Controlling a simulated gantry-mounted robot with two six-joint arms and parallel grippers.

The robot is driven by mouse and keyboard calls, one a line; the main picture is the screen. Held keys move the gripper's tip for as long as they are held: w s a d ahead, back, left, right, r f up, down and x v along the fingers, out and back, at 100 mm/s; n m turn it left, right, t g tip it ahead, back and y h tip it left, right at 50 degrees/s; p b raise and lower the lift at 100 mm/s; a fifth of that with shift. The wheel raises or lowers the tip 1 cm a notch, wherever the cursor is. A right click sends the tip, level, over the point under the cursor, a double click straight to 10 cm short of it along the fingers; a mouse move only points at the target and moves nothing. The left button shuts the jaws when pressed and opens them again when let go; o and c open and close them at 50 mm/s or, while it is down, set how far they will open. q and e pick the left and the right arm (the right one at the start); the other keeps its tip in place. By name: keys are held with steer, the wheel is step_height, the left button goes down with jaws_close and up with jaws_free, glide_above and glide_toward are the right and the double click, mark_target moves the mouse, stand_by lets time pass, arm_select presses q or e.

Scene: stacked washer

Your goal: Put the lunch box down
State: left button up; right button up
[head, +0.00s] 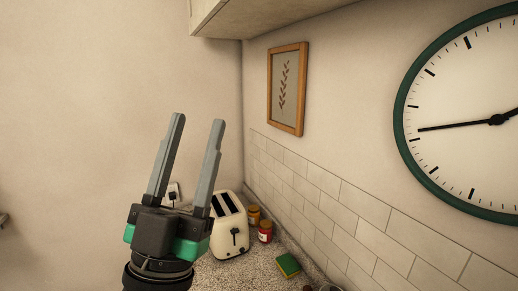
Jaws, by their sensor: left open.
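My left gripper (197,120) is raised in front of the wall corner, at the left of the head view. Its two grey fingers point up and stand apart, with nothing between them. It is in front of the counter's far end and partly overlaps the toaster in the picture. No lunch box shows in this view. My right gripper is not in view.
A cream toaster (229,226) stands on the speckled counter (232,272). Two small jars (265,231) and a green-yellow sponge (288,265) sit by the tiled wall. A framed picture (288,88) and large clock (463,120) hang above. A cupboard (270,14) overhangs.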

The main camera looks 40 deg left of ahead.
arm_select(q)
steer(key=w+d+r+m+h, duration=0.1)
steer(key=d+m+h, duration=0.1)
steer(key=d+h, duration=0.7)
steer(key=h, duration=0.4)
steer(key=shift+w+r+m, duration=0.15)
steer(key=shift+r+m, duration=0.15)
steer(key=shift+m, duration=0.1)
steer(key=shift+c, duration=0.8)
